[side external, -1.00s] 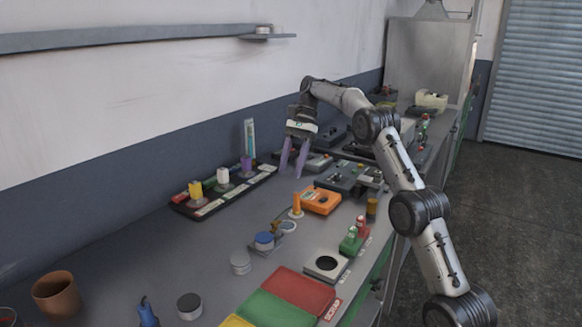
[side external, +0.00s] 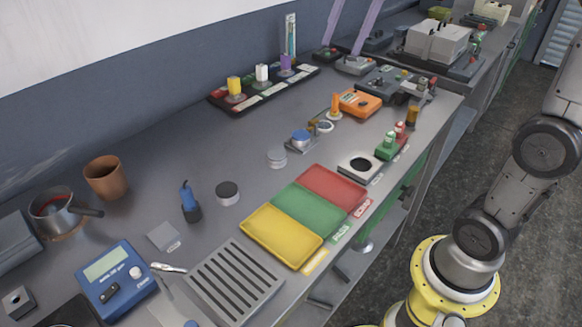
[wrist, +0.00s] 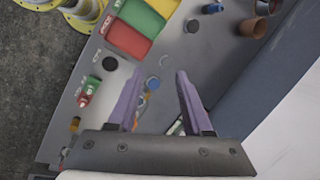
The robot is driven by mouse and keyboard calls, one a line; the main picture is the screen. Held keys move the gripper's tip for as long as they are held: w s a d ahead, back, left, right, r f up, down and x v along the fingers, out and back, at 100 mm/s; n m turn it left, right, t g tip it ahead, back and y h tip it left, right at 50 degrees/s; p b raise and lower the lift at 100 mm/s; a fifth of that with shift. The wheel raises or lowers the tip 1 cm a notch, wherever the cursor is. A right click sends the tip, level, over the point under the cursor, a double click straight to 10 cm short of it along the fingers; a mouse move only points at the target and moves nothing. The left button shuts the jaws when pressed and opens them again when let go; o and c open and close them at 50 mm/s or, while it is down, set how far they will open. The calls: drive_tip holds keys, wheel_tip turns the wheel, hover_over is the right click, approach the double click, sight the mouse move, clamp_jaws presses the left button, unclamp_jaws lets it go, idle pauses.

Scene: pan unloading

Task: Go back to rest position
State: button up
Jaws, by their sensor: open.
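My gripper (wrist: 158,72) is open and empty in the wrist view, with its two purple fingers spread high above the grey bench (wrist: 185,55). In the side view only the purple fingers of my gripper (side external: 350,45) show, at the top edge; the rest of it is out of frame. The fingers appear clear of the things on the bench. A small steel pan (side external: 62,222) with a dark handle and something red inside stands at the left of the bench.
A black rack (side external: 215,99) with coloured blocks lies along the wall. Yellow (side external: 280,235), green (side external: 308,209) and red (side external: 333,187) trays lie near the front edge. A brown pot (side external: 106,180) and a blue scale (side external: 115,282) stand at the left. Grey boxes (side external: 438,42) stand behind.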

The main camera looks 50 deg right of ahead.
drive_tip(key=s+a+f+n+t+h, duration=0.1)
drive_tip(key=s+f+n, duration=0.15)
drive_tip(key=s, duration=0.35)
drive_tip(key=s+a+f+n+t, duration=0.1)
drive_tip(key=s+a+f+n, duration=0.15)
drive_tip(key=s, duration=0.25)
drive_tip(key=s+d+f+n+h, duration=0.1)
drive_tip(key=s+f+n, duration=0.1)
drive_tip(key=f, duration=0.3)
drive_tip(key=s+d+f+n+t, duration=0.1)
drive_tip(key=s+f+n, duration=0.1)
drive_tip(key=f+n, duration=0.2)
wheel_tip(320, 180, down, 2)
drive_tip(key=shift+s+d+f+n+h, duration=0.1)
drive_tip(key=shift+s+d+n+h, duration=0.2)
drive_tip(key=shift+h, duration=0.1)
